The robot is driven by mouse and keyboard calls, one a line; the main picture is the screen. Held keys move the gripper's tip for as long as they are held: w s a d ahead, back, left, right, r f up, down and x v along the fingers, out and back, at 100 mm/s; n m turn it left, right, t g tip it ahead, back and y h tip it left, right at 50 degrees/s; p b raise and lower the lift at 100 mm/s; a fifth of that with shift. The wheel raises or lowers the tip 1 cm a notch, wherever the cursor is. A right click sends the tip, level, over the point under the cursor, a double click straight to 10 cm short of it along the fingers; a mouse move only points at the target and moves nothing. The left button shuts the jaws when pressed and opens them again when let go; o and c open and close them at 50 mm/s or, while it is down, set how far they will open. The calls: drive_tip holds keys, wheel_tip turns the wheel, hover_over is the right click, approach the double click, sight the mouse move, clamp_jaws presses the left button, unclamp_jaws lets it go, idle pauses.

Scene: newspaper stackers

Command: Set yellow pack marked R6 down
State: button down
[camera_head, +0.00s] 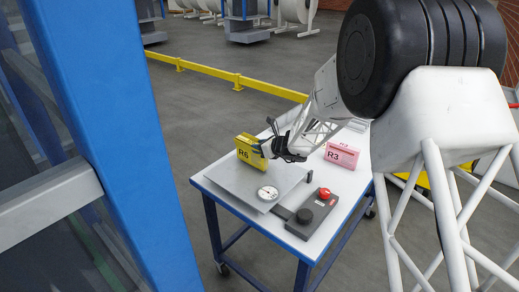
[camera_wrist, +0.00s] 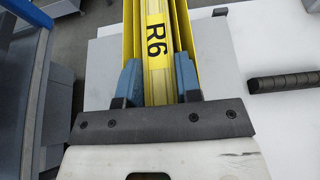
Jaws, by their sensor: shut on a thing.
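The yellow pack marked R6 (camera_head: 249,151) is in my gripper (camera_head: 270,146) above the left part of the grey plate on the table. In the wrist view the yellow pack (camera_wrist: 158,45) runs up between the two blue fingers of my gripper (camera_wrist: 159,80), which press on its sides. The head view does not show clearly whether the pack's lower edge touches the plate. The grey plate (camera_head: 285,180) shows on both sides of the pack in the wrist view (camera_wrist: 100,65).
A pink pack marked R3 (camera_head: 341,155) stands at the right on the white table (camera_head: 222,197). A round dial (camera_head: 267,193) sits at the plate's front. A dark control box (camera_head: 313,214) with a red button (camera_head: 325,193) is beside it. A blue post (camera_head: 120,120) stands left.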

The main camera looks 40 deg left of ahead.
drive_tip(key=shift+f, duration=0.4)
drive_tip(key=shift+f, duration=0.1)
drive_tip(key=c, duration=0.8)
unclamp_jaws()
drive_tip(key=shift+d+r, duration=0.35)
drive_tip(key=shift+d, duration=0.1)
drive_tip(key=v, duration=1.1)
